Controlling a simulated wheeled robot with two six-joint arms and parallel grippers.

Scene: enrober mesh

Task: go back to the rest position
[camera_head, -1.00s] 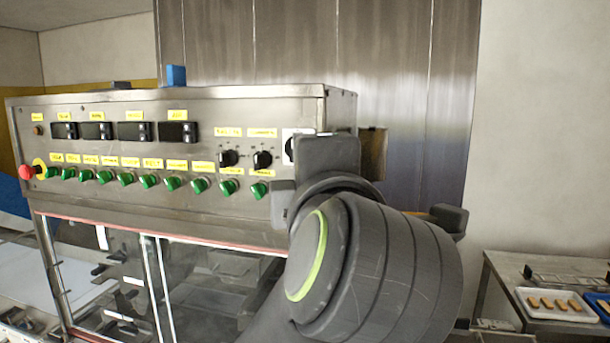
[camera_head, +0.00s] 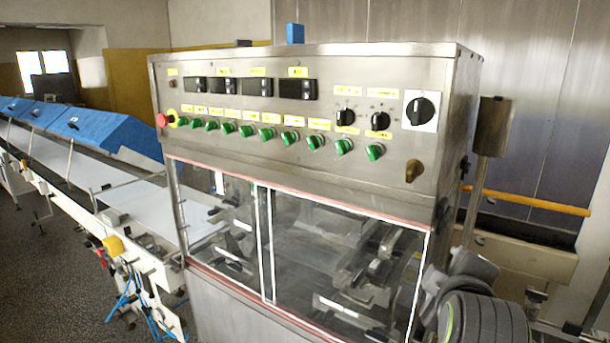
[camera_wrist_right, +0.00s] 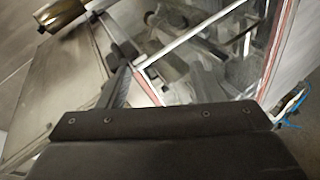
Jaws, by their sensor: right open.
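My right arm (camera_head: 480,305) shows at the lower right of the head view, low in front of the machine's right corner. In the right wrist view the dark body of my right gripper (camera_wrist_right: 165,125) fills the bottom; its fingertips are not clear. The gripper is open, and I see nothing held in it. My left gripper is not in view. The steel enrober machine (camera_head: 320,185) stands in front, with a control panel of green knobs (camera_head: 289,137), black rotary switches (camera_head: 345,117) and a red button (camera_head: 162,120). Its clear windows (camera_head: 335,245) are below the panel.
A white conveyor belt (camera_head: 110,187) with blue covers (camera_head: 105,125) runs off to the left. A steel cylinder on a post (camera_head: 493,125) and a yellow bar (camera_head: 527,200) stand right of the machine. Grey floor (camera_head: 55,290) is open at the lower left.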

